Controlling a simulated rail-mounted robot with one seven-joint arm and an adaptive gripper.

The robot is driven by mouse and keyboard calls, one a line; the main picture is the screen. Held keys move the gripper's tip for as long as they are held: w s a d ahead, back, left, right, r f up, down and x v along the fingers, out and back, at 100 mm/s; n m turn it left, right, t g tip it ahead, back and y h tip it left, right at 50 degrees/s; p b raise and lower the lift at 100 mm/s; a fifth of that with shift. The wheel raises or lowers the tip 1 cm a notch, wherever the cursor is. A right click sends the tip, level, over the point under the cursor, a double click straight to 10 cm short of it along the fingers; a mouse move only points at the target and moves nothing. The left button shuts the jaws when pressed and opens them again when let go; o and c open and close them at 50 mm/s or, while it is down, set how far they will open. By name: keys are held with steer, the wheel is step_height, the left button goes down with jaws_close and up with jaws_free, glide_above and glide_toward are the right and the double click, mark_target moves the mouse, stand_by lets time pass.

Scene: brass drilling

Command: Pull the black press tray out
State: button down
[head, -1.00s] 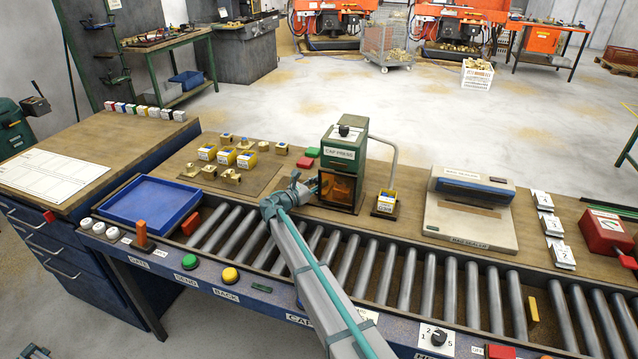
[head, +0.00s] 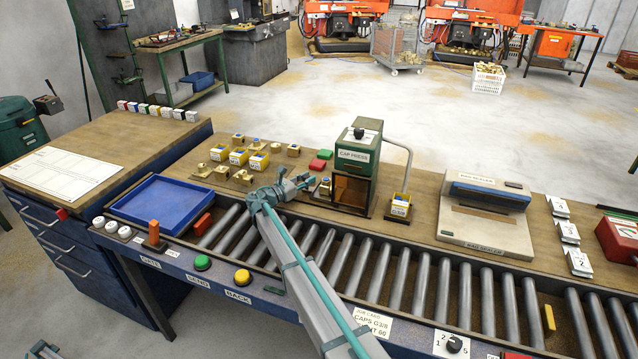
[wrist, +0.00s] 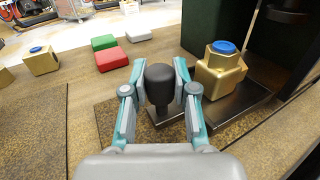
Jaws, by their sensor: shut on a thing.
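The black press tray (wrist: 238,106) shows in the wrist view, drawn out to the left of the green cap press (head: 364,152). A brass fitting with a blue cap (wrist: 221,70) sits upright on it; the fitting also shows in the head view (head: 325,187). My gripper (wrist: 159,68) is shut on the tray's black knob (wrist: 159,86), one finger on each side. In the head view my gripper (head: 309,182) is just left of the fitting. The press opening looks empty behind its orange-brown window. The tray's far edge is partly hidden by the fitting.
A red block (wrist: 111,59) and a green block (wrist: 104,43) lie on the bench beyond my gripper. Brass parts (head: 241,177) and yellow boxes (head: 238,156) stand to the left. The roller conveyor (head: 420,275) runs in front.

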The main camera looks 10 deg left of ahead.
steer(key=a, duration=0.2)
steer(key=w+a, duration=0.1)
steer(key=a, duration=0.2)
steer(key=shift+w+a, duration=0.15)
steer(key=shift+a, duration=0.15)
steer(key=c, duration=0.9)
jaws_free()
steer(key=v, duration=1.2)
